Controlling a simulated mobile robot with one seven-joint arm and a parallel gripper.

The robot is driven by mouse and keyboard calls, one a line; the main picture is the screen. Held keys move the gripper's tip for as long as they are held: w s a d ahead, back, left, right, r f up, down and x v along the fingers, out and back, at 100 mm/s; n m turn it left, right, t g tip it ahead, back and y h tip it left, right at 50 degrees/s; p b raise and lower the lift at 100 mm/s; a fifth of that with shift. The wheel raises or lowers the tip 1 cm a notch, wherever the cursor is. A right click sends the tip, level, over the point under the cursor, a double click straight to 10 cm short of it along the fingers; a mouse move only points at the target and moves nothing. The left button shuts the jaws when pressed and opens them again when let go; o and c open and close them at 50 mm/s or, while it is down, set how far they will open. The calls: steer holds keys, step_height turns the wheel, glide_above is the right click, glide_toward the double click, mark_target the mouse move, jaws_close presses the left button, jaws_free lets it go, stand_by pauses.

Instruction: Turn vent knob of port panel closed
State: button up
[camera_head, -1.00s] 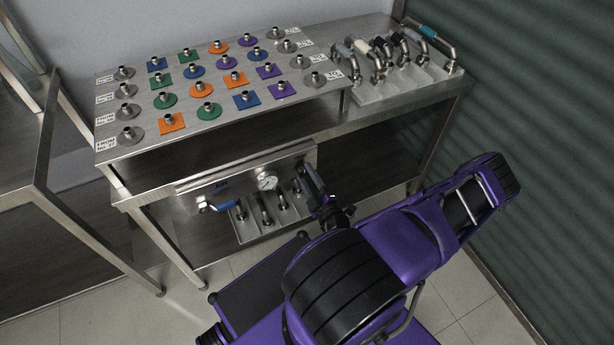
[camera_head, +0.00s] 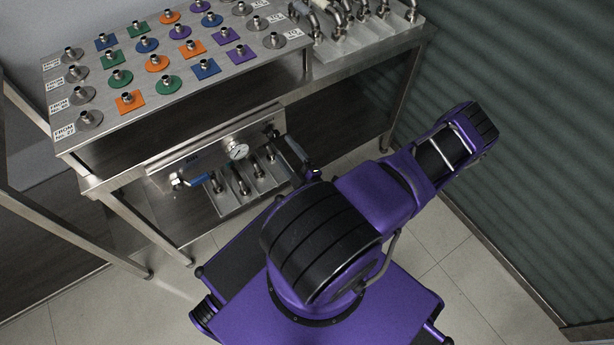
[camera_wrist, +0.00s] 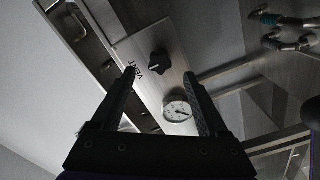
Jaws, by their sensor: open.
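The port panel (camera_head: 210,158) is a steel plate under the bench, with a round gauge (camera_head: 238,151) on it. In the wrist view the panel (camera_wrist: 134,44) shows the black lobed vent knob (camera_wrist: 158,62) beside the word VENT, and the gauge (camera_wrist: 177,111). My gripper (camera_wrist: 160,72) is open and empty. In that view the knob appears between its two dark fingertips, but the fingers look apart from it. In the head view my gripper is partly hidden by my arm near the panel's right end, and I cannot make out the knob clearly there.
A blue-handled valve (camera_head: 192,181) sits at the panel's left end. A tray (camera_head: 233,202) with several metal fittings is below the gauge. The bench top (camera_head: 70,142) holds rows of coloured ports. A corrugated wall (camera_head: 510,170) stands on the right, with open tiled floor before it.

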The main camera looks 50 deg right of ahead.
steer(key=v, duration=1.2)
steer(key=shift+s+a, duration=0.15)
steer(key=shift+s, duration=0.1)
